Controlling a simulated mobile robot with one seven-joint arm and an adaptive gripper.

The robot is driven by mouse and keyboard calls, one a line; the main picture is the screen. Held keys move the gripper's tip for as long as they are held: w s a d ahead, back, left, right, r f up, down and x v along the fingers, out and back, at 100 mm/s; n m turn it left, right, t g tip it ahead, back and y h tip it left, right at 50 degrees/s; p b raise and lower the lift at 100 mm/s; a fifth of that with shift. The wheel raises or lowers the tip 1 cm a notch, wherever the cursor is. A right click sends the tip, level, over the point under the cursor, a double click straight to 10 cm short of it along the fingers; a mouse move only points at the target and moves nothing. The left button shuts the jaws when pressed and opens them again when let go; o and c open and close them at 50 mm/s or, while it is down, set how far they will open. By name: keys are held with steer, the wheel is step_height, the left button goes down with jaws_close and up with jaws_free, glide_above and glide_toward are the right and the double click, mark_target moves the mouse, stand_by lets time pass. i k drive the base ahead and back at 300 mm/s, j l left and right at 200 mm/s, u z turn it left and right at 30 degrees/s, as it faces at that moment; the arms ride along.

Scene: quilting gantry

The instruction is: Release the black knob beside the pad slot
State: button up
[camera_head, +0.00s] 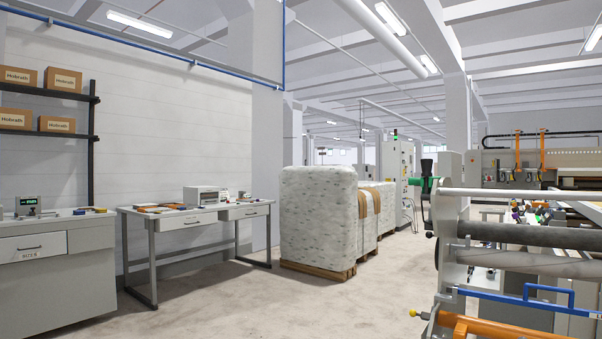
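I cannot make out a pad slot, or a black knob that is clearly beside one. The quilting machine (448,260) fills the right side of the head view, with its grey end plate facing the aisle. Small dark parts (427,165) show at the top of this end, above a green cylinder (422,182). They are too small to tell whether one is the knob. A yellow knob (412,313) sticks out low on the same end. My gripper is not in view.
Clear concrete floor (330,310) lies in front. Wrapped bales (318,220) stand on a wooden pallet (318,269) at centre. A workbench (180,214) and a grey drawer cabinet (60,270) line the left wall. A blue rail (535,300) and dark roller (530,235) cross the machine.

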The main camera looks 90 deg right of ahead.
mark_target(426, 164)
steer(key=z, duration=3.1)
